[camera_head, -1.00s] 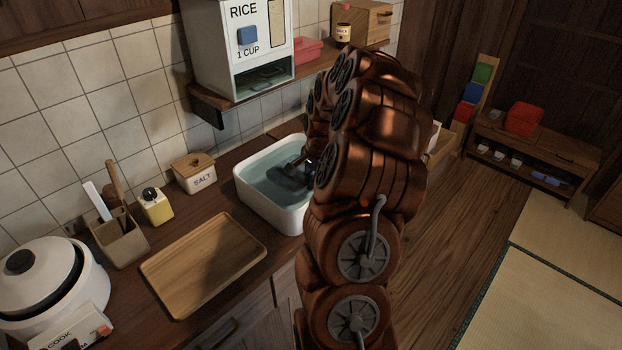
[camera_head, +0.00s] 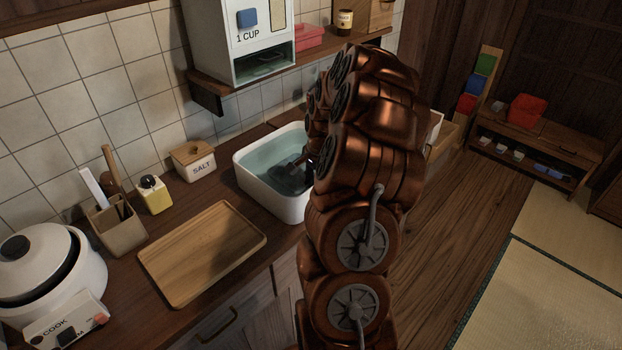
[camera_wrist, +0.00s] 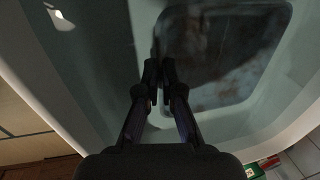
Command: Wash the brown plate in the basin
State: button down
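The white basin (camera_head: 275,208) holds water and is set in the counter. The brown plate (camera_wrist: 222,55) shows in the wrist view as a dark, square-cornered shape with brownish patches under the water. In the head view the plate (camera_head: 287,182) is a dark patch in the basin, partly hidden by my arm. My gripper (camera_wrist: 158,72) reaches down into the basin. Its fingertips are nearly together, one on each side of the plate's near-left edge, and appear to pinch it. In the head view my gripper (camera_head: 304,161) is mostly hidden behind my arm.
A wooden tray (camera_head: 205,250) lies empty left of the basin. A salt box (camera_head: 195,162), yellow bottle (camera_head: 154,196), utensil holder (camera_head: 118,228) and rice cooker (camera_head: 45,270) stand along the counter. A rice dispenser (camera_head: 240,40) stands on the shelf above.

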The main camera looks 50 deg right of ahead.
jog(key=shift+d, duration=0.15)
jog(key=shift+d, duration=1.1)
jog(key=shift+a+b, duration=1.1)
jog(key=shift+a, duration=1.45)
jog(key=shift+d, duration=0.1)
jog(key=shift+d+b, duration=0.35)
jog(key=shift+d, duration=2.15)
jog(key=shift+a, duration=0.15)
